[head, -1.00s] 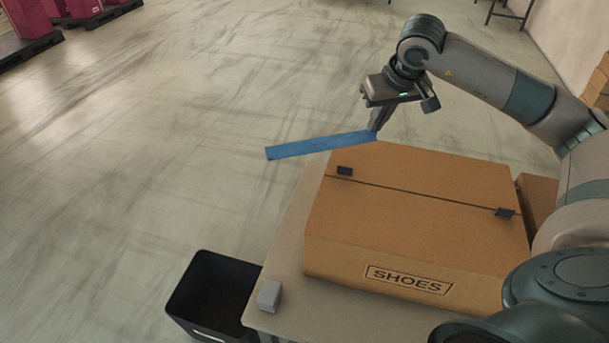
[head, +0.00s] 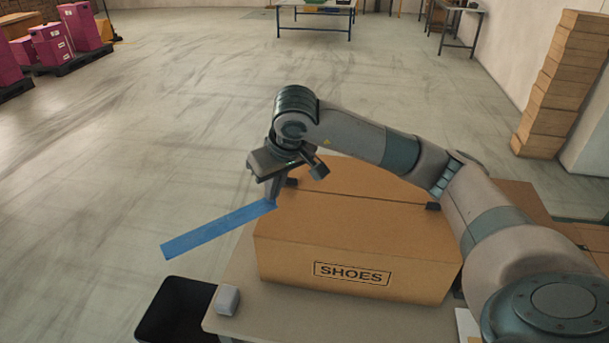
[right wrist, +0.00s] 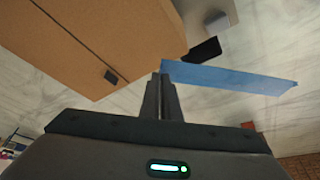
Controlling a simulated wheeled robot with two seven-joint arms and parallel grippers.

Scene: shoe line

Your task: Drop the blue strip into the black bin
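The blue strip (head: 217,230) is held by one end in my right gripper (head: 272,203), which is shut on it. The strip sticks out to the left, over the floor and past the table's left edge. In the right wrist view the strip (right wrist: 230,77) extends right from the closed fingers (right wrist: 161,84). The black bin (head: 178,312) stands on the floor at the table's left front corner, below and apart from the strip; its lower part is cut off by the frame. It shows partly in the right wrist view (right wrist: 203,50). My left gripper is not in view.
A large cardboard box marked SHOES (head: 350,235) stands on the table (head: 243,262), close to my right gripper. A small grey block (head: 227,299) sits at the table corner beside the bin. Stacked cartons (head: 556,90) stand far right.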

